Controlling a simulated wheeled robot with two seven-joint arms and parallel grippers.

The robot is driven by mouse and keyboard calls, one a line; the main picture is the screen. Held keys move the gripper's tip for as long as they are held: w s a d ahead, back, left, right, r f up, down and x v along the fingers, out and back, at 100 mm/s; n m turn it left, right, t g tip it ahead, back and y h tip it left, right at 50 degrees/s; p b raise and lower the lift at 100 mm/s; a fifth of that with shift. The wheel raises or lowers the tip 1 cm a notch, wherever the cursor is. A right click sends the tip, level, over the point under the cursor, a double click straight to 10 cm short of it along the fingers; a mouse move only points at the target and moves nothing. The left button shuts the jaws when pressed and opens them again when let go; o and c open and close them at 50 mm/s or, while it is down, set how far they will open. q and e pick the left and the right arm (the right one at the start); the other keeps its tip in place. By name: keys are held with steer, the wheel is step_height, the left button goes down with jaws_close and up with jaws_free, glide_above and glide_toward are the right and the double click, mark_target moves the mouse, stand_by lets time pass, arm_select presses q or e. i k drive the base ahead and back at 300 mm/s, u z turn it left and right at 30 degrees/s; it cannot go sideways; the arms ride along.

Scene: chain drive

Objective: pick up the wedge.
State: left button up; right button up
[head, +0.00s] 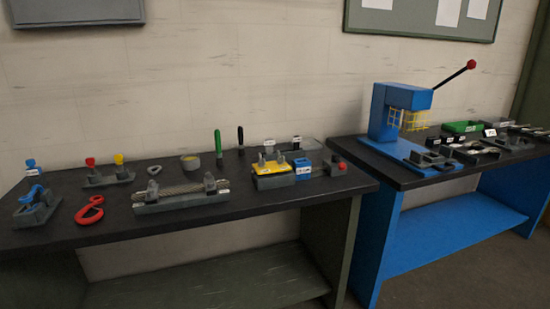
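I cannot make out for certain which thing is the wedge; the parts are small at this distance. On the dark left bench (110,235) a grey fixture (180,197) holds a chain-like strip between two posts. A small grey part (154,170) lies behind it. A grey holder with a blue part (36,207) stands at the left end, next to a red hook-shaped part (90,210). A yellow-topped block (271,170) stands right of the fixture. Neither of my grippers is in view.
A blue press (395,110) with a red-knobbed lever, a green tray (461,127) and several small parts occupy the right bench (400,179). The left bench's front strip is clear.

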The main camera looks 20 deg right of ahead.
mark_target(268, 143)
steer(key=z, duration=0.7)
steer(key=i, duration=1.85)
steer(key=u, duration=0.65)
